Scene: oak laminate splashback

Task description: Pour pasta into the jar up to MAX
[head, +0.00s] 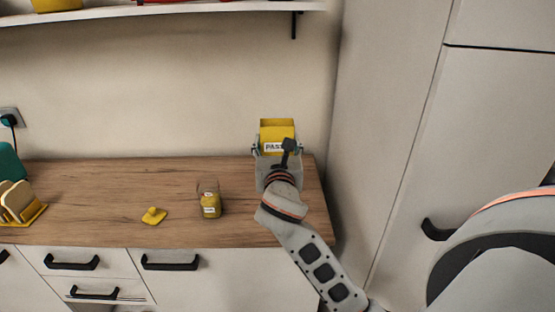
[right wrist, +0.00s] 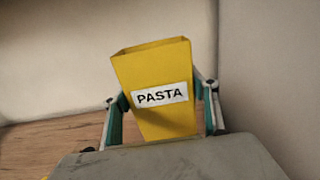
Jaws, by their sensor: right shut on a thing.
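The yellow pasta box (head: 277,132), with an open top and a white PASTA label, is at the right end of the counter. My right gripper (head: 275,149) is shut on it. In the right wrist view the box (right wrist: 158,118) stands roughly upright, slightly tilted, between the fingers of the gripper (right wrist: 164,112); its contents are hidden. I cannot tell whether its bottom touches the counter. The jar (head: 210,204), clear at the top and yellowish below with a small label, stands left of the gripper. A yellow lid (head: 154,216) lies left of the jar. My left gripper is out of view.
The wooden counter (head: 100,190) is clear between the lid and a yellow rack (head: 28,212) with slices at the far left. A tall cabinet (head: 400,120) stands close on the right. A shelf (head: 170,11) hangs above. Black drawer handles stick out below the counter.

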